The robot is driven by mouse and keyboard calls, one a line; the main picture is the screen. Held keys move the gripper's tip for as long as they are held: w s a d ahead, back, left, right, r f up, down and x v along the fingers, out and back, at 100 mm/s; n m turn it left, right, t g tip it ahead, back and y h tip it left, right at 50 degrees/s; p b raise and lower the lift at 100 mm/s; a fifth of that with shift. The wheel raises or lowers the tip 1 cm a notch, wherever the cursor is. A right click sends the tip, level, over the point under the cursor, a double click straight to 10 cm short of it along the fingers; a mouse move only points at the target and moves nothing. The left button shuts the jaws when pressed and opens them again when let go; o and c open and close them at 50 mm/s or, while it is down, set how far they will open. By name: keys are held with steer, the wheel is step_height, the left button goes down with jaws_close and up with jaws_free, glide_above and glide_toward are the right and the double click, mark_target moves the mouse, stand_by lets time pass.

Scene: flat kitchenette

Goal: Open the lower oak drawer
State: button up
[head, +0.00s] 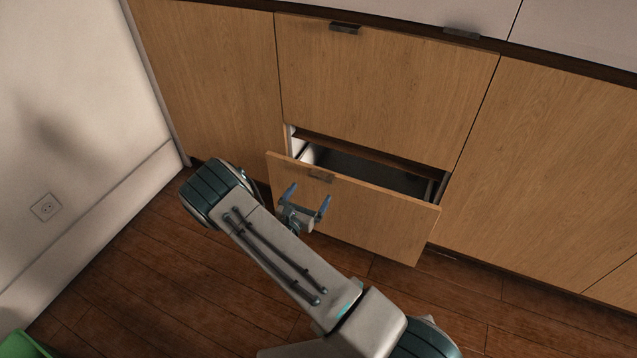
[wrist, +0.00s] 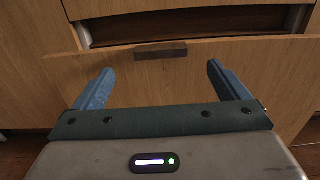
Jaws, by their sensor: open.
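The lower oak drawer (head: 375,222) stands pulled out from the cabinet, with a dark gap and its inside showing behind its front. Its front also shows in the wrist view (wrist: 185,82). Its small dark handle (head: 321,175) sits on the top edge of the front, and it shows in the wrist view (wrist: 160,50) too. My gripper (head: 308,199) is open and empty in front of the drawer front. In the wrist view my gripper (wrist: 156,78) has its blue fingers wide apart, with the handle beyond and between them, apart from both.
The upper oak drawer (head: 385,85) above is shut, with its own dark handle (head: 345,28). Oak panels flank the drawers. A white wall (head: 70,110) with a socket (head: 46,207) is at left. A green object (head: 22,345) lies at bottom left. Wooden floor (head: 190,285) is clear nearby.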

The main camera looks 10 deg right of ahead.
mark_target(320, 178)
steer(key=b+x, duration=0.1)
steer(key=x, duration=0.6)
steer(key=shift+w, duration=0.1)
steer(key=c, duration=1.4)
